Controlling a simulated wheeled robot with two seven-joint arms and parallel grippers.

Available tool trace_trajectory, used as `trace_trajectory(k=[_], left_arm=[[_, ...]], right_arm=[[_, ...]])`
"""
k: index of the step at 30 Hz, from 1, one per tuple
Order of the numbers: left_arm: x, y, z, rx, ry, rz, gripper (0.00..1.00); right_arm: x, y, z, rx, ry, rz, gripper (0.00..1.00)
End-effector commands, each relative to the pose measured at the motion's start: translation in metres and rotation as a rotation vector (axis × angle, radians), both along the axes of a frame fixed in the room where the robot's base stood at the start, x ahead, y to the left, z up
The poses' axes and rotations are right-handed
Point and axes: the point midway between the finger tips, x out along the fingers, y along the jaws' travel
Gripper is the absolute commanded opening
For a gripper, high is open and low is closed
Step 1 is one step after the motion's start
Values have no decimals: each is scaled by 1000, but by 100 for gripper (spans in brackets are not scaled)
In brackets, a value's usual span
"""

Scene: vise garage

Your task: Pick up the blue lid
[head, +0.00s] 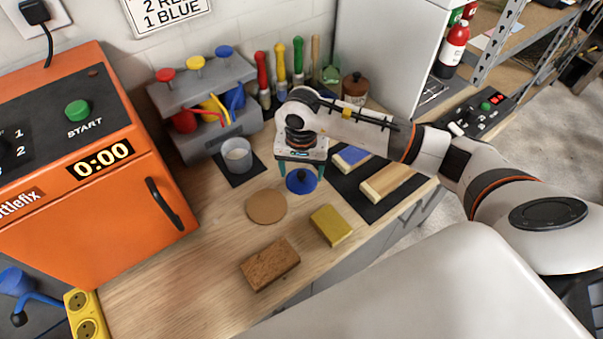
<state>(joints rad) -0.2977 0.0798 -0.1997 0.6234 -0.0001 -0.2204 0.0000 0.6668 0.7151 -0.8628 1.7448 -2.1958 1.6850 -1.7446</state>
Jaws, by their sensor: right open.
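The blue lid (301,183) is a round disc with a small dark knob on top. It lies on the wooden workbench in the middle of the head view. My right gripper (300,173) points down over the lid with its fingers apart, one on each side of the knob as seen from here. It is open and holds nothing. Whether the fingers touch the lid cannot be told. The gripper body hides the lid's far edge. My left gripper is not in view.
A round cork mat (266,207), a yellow sponge (331,225) and a brown block (270,265) lie in front. A grey cup (237,156) stands left. A black mat (375,209) with wooden blocks lies right. An orange oven (95,170) stands far left.

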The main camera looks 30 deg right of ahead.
Motion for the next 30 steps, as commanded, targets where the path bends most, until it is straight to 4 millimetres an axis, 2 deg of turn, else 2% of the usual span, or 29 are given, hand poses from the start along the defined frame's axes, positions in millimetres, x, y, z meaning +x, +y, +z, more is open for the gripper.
trace_trajectory(k=[4,11,14,25,30], left_arm=[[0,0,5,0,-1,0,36],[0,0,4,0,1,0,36],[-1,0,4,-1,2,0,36],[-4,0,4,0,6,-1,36],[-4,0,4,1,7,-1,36]], right_arm=[[0,0,-14,-1,-1,-1,73],[1,-1,-16,-1,-2,-1,73],[1,-1,-16,-1,-2,-1,60],[0,-1,-18,-2,1,-1,0],[-1,-1,-19,-3,5,0,0]])
